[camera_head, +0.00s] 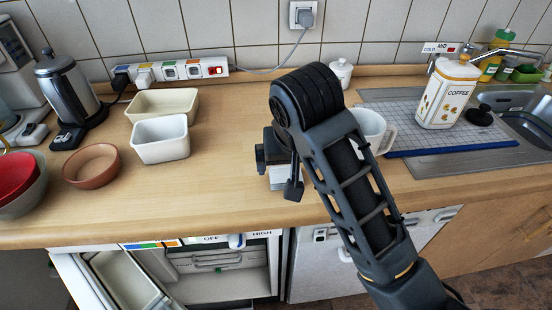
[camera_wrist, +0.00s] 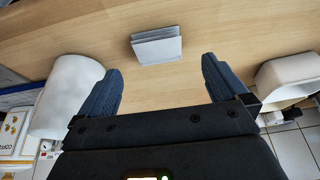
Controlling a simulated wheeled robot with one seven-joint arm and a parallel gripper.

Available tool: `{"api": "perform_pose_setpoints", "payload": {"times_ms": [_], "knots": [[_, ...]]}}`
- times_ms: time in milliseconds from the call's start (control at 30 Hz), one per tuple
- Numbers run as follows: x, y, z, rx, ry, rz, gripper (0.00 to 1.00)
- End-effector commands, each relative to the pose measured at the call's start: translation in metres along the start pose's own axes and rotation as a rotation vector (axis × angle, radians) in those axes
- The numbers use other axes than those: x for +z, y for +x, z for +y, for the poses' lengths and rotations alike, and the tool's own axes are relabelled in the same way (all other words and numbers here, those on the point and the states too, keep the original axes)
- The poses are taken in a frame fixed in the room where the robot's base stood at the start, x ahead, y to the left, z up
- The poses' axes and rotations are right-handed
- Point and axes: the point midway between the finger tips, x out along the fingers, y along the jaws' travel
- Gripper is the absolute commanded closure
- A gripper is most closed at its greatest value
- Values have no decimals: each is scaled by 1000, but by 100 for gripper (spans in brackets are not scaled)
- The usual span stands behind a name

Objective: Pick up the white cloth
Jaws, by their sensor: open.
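The white cloth (camera_wrist: 156,46) shows in the wrist view as a small folded, pale grey-white stack on the wooden counter. It lies ahead of my gripper (camera_wrist: 158,72), roughly centred between the two dark fingers. The fingers are spread apart with nothing between them. In the head view my gripper (camera_head: 277,172) is low over the counter near its front edge. A white patch that looks like the cloth (camera_head: 282,181) shows below it. My gripper and arm hide the rest of it there.
A white mug (camera_head: 369,129) stands close to the right of my arm. The coffee canister (camera_head: 447,92) is on the drainboard. A white container (camera_head: 160,138), a beige one (camera_head: 161,104) and a brown bowl (camera_head: 92,165) stand left. The counter between is clear. The fridge (camera_head: 214,266) is open below.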

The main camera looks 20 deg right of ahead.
Motion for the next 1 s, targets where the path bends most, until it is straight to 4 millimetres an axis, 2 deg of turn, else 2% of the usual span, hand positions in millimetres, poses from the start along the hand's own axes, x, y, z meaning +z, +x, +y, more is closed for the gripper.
{"api": "perform_pose_setpoints", "payload": {"times_ms": [133, 400, 633, 1000], "knots": [[-1, 3, 1, 7, 1, -4, 0], [0, 25, 2, 7, 3, -3, 0], [-2, 31, 2, 6, 2, -2, 0], [-4, 68, 6, 7, 2, -6, 0]]}}
